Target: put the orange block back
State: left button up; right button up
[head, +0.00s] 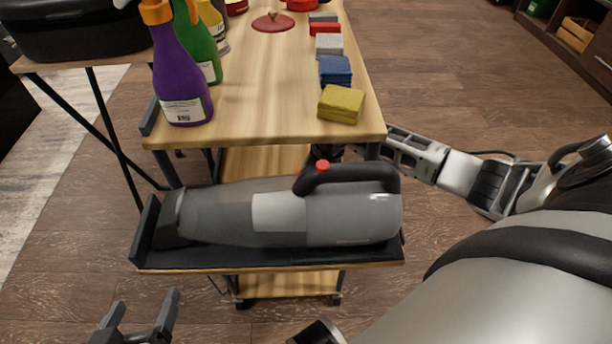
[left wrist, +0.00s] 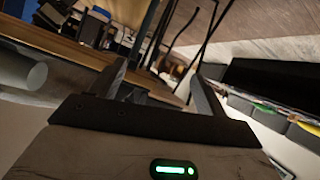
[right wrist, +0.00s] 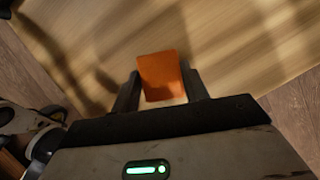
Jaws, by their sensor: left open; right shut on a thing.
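The orange block (right wrist: 163,72) is between the fingers of my right gripper (right wrist: 162,88) in the right wrist view. The gripper is shut on it over a pale wooden surface; I cannot tell whether the block touches that surface. My left gripper (head: 140,325) is open and empty at the bottom left of the head view. It also shows open in the left wrist view (left wrist: 158,75).
A grey handheld vacuum (head: 255,215) lies on the cart's front tray (head: 275,260). Sponges, including a yellow one (head: 341,104), line the top board's right edge. A purple spray bottle (head: 180,70) stands at its left. The middle of the top is clear.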

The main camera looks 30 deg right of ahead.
jog(key=shift+f, duration=0.1)
pick_arm(q)
jog(key=shift+f, duration=0.15)
pick_arm(e)
jog(key=o, duration=0.9)
jog(key=shift+s+r, duration=0.1)
jog(key=shift+r, duration=0.3)
jog(key=p+v, duration=0.1)
jog(key=v, duration=0.2)
pick_arm(q)
jog(key=shift+s+a+f+g+y+p, duration=0.1)
jog(key=shift+a+f+g+y+p, duration=0.15)
jog(key=shift+f+g+p, duration=0.2)
jog(key=shift+s+a+f+g+y+p, duration=0.1)
jog(key=shift+a+f+g+y+p, duration=0.2)
jog(key=shift+f+p, duration=0.25)
pick_arm(e)
jog(key=shift+s+d+f, duration=0.1)
jog(key=shift+s+d, duration=1.05)
jog(key=shift+s, duration=0.45)
jog(key=shift+s+d+f, duration=0.1)
jog(key=shift+s+d, duration=1.1)
jog(key=shift+s, duration=0.4)
jog(key=shift+s+d, duration=1.15)
jog(key=shift+s, duration=0.4)
pick_arm(q)
jog(key=shift+d, duration=0.15)
